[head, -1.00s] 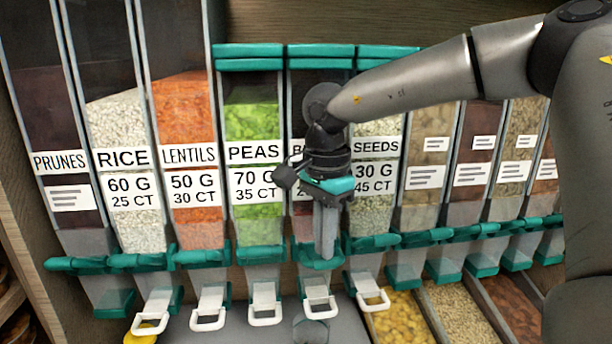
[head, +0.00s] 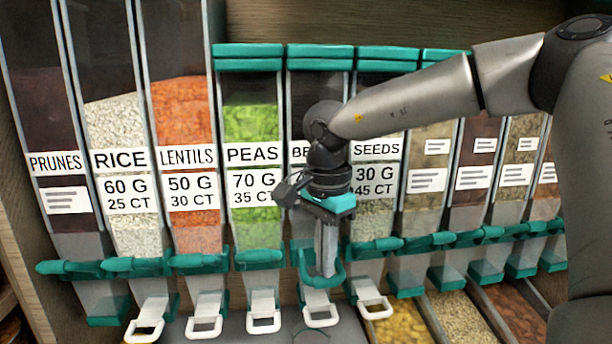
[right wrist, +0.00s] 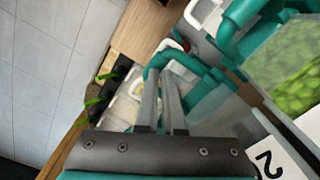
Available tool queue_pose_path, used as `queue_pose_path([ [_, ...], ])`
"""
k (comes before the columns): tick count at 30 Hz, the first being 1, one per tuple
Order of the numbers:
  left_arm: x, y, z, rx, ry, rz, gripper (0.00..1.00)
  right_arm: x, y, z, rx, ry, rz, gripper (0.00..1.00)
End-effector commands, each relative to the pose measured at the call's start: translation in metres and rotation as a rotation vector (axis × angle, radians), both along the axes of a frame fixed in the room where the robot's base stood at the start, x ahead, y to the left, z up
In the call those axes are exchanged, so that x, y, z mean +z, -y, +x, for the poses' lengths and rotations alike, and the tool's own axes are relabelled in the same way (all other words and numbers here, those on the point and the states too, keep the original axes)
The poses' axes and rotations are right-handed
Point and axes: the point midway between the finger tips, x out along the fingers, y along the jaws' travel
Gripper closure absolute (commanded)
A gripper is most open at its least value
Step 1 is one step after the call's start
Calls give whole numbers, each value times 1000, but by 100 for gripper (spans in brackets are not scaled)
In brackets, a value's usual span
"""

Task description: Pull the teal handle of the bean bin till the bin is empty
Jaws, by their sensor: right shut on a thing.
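The bean bin (head: 300,95) stands between the peas and seeds bins. Its label is mostly hidden behind my right arm, with only "BE" showing. Its upper part looks dark and empty, and the strip of its lower part beside my gripper looks grey, with no beans visible. My right gripper (head: 328,272) points down and is shut on the bean bin's teal handle (head: 310,281), which stands out from the row. In the right wrist view the two fingers (right wrist: 162,85) are close together at the teal handle (right wrist: 154,68). My left gripper is not in view.
The peas bin (head: 250,120) and seeds bin (head: 375,215) flank it closely, each with a teal handle. White loops (head: 320,316) hang below the bins. Open trays of yellow and tan goods (head: 398,322) lie at the lower right.

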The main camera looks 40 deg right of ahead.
Motion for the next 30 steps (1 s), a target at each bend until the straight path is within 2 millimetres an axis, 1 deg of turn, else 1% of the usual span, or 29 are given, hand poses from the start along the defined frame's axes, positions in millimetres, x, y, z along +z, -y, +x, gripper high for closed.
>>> queue_pose_path([
  [5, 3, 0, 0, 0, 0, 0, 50, 3, 1, 1, -1, 0, -1, 100],
  [24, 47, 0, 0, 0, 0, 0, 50, 59, 4, 9, 0, -1, 1, 100],
  [27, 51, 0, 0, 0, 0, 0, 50, 64, 5, 10, 1, -1, 1, 100],
  [30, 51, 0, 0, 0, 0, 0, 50, 64, 5, 10, 1, -2, 1, 100],
])
